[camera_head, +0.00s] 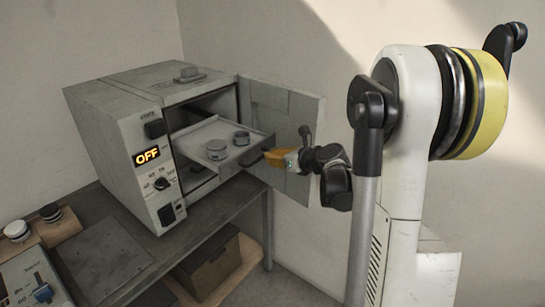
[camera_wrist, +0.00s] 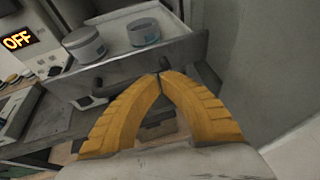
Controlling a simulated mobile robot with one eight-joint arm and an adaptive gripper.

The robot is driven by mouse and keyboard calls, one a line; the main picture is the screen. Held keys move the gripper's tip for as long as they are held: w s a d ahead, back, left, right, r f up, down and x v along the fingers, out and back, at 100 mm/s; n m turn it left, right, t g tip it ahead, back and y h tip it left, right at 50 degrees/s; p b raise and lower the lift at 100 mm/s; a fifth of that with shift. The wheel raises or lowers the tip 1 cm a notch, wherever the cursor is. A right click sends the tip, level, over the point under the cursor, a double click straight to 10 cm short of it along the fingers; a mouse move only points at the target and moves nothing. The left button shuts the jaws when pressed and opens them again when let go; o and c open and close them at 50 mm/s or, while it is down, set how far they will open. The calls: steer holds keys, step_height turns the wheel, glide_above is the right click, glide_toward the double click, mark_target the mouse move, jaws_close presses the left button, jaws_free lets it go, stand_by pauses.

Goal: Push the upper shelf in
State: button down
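The grey oven (camera_head: 125,125) stands on the table with its door (camera_head: 285,105) swung open. Its upper shelf (camera_head: 190,135) is slid partway out and carries two small round jars, one (camera_head: 216,149) nearer the oven's control side and one (camera_head: 241,138) further right. In the wrist view the shelf's front panel (camera_wrist: 140,62) spans the upper part, with a dark handle (camera_wrist: 97,88). My gripper (camera_head: 268,158) is at the shelf's front. In the wrist view its yellow fingertips (camera_wrist: 160,76) meet, close to the panel; contact is unclear. Nothing shows between them.
The control panel display (camera_head: 147,156) reads OFF. The open door is close beside my gripper. A dark box (camera_head: 208,262) sits below the table. Jars and a device with a blue switch (camera_head: 42,290) are at the lower left.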

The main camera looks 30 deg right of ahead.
mark_target(212, 131)
steer(key=w+a, duration=0.3)
steer(key=w, duration=0.5)
steer(key=w+a, duration=0.3)
steer(key=w, duration=0.6)
steer(key=w+a, duration=0.3)
steer(key=w, duration=0.6)
steer(key=shift+w+a+p, duration=0.2)
steer(key=shift+a+p, duration=0.1)
steer(key=shift+p, duration=0.1)
steer(key=shift+w+a+r, duration=0.1)
steer(key=shift+w, duration=0.15)
